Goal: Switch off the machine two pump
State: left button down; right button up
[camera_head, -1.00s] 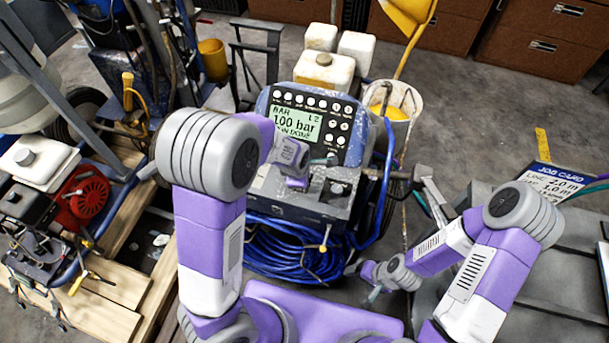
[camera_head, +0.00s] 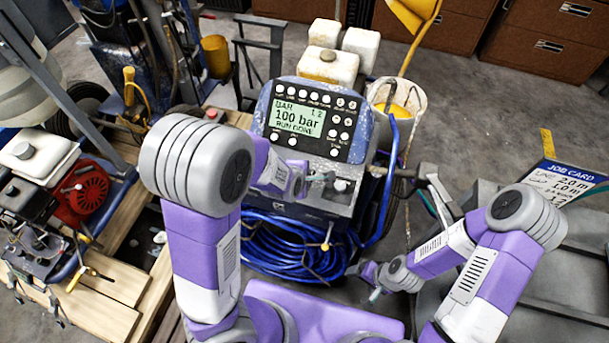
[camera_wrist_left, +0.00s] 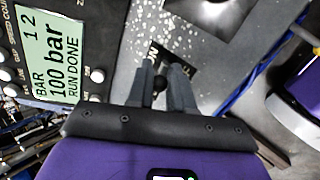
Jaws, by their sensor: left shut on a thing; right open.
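The blue-grey striping machine (camera_head: 262,100) stands at centre with a panel of white buttons. Its display (camera_head: 296,118) reads "100 bar" and "RUN DONE"; it also shows in the left wrist view (camera_wrist_left: 50,58). My left gripper (camera_head: 320,178) is at the grey deck below the panel. In the left wrist view my left gripper (camera_wrist_left: 162,86) is shut on a small black switch lever (camera_wrist_left: 159,83). A black label plate (camera_wrist_left: 155,50) with partly hidden lettering lies just beyond the fingertips. My right gripper (camera_head: 375,294) is open and low, apart from the machine.
A coiled blue hose (camera_head: 290,250) hangs below the deck. A white bucket (camera_head: 408,98) and white jugs (camera_head: 332,64) stand behind. A job card (camera_head: 567,180) lies on the grey bench (camera_head: 580,250) at right. A red engine (camera_head: 84,192) stands at left.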

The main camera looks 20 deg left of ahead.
pick_arm(q)
jog(key=shift+w, duration=0.1)
jog(key=c, duration=1.1)
grip_release()
